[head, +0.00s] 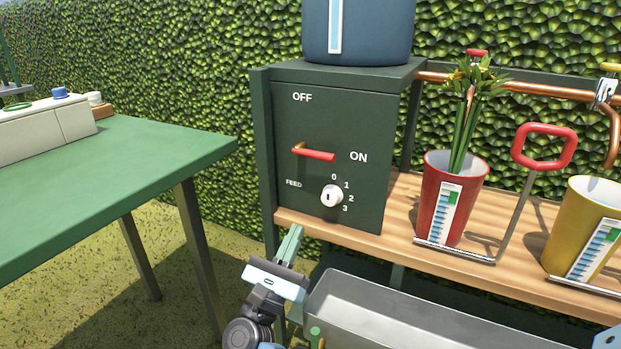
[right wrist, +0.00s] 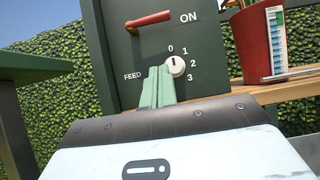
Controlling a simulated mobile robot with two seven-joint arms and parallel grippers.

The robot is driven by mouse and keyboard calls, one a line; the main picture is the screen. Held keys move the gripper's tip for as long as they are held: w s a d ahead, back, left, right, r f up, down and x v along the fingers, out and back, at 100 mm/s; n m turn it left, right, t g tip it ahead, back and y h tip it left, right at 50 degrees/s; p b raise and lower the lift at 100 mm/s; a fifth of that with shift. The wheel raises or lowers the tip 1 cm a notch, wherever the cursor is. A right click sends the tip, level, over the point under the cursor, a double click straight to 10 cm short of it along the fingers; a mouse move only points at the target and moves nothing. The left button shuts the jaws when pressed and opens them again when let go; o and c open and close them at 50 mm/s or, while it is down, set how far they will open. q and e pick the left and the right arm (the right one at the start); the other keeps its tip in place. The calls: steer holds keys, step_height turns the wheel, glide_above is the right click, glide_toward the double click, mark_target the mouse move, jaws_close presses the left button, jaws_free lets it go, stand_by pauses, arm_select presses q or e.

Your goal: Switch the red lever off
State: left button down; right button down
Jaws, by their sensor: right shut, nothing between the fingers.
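The red lever (head: 314,153) is on the front of a dark green control box (head: 290,115). It lies almost level, its red grip pointing right toward the ON label, with a copper-coloured end at its left. OFF is printed above it. The lever also shows in the right wrist view (right wrist: 148,20), at the top. My right gripper (head: 292,240) is shut and empty, below the lever near the box's lower edge, apart from the lever. In the right wrist view its green fingertips (right wrist: 158,85) appear just left of the white dial.
A white FEED dial (head: 332,196) sits below the lever. A blue tank (head: 358,32) stands on the box. Red (head: 432,205) and yellow (head: 575,230) pots stand on the wooden shelf to the right. A grey trough (head: 400,325) lies below; a green table (head: 110,160) stands left.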

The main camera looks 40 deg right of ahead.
mark_target(316, 152)
arm_select(q)
steer(key=shift+r+p, duration=0.55)
arm_select(e)
steer(key=shift+s+a+r+x, duration=0.1)
steer(key=shift+a+r+x, duration=0.25)
steer(key=shift+x, duration=1.8)
steer(key=shift+s+a+r+x, duration=0.15)
steer(key=shift+r+x, duration=0.25)
steer(key=shift+x, duration=1.7)
steer(key=shift+w+a+r+x, duration=0.1)
steer(key=shift+a+r+x, duration=0.25)
steer(key=shift+x, duration=1.8)
arm_select(q)
steer(key=shift+r, duration=0.1)
arm_select(e)
steer(key=shift+r, duration=0.1)
